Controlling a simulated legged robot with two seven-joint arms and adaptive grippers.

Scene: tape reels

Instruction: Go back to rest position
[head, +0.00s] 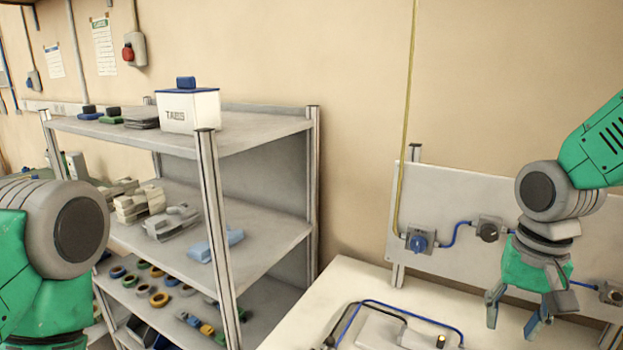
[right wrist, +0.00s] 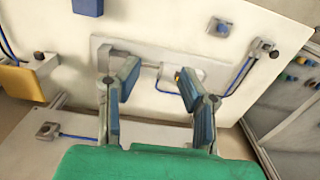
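My right gripper (head: 517,314) hangs at the right of the head view, above the white worktable (head: 345,281) and in front of the upright panel. Its blue-tipped fingers are apart with nothing between them. The right wrist view also shows the open fingers (right wrist: 157,84), with the worktable beneath. My left arm shows at the left edge of the head view, but its gripper is out of the picture. Several tape reels (head: 158,299) lie on the lowest visible shelf at the left, away from my right gripper.
A grey shelf rack (head: 260,194) stands left of the worktable, with a white box (head: 189,111) on top. A grey device (head: 385,331) with a blue cable lies on the worktable. The upright panel (head: 454,204) carries sockets and a cable (head: 455,233).

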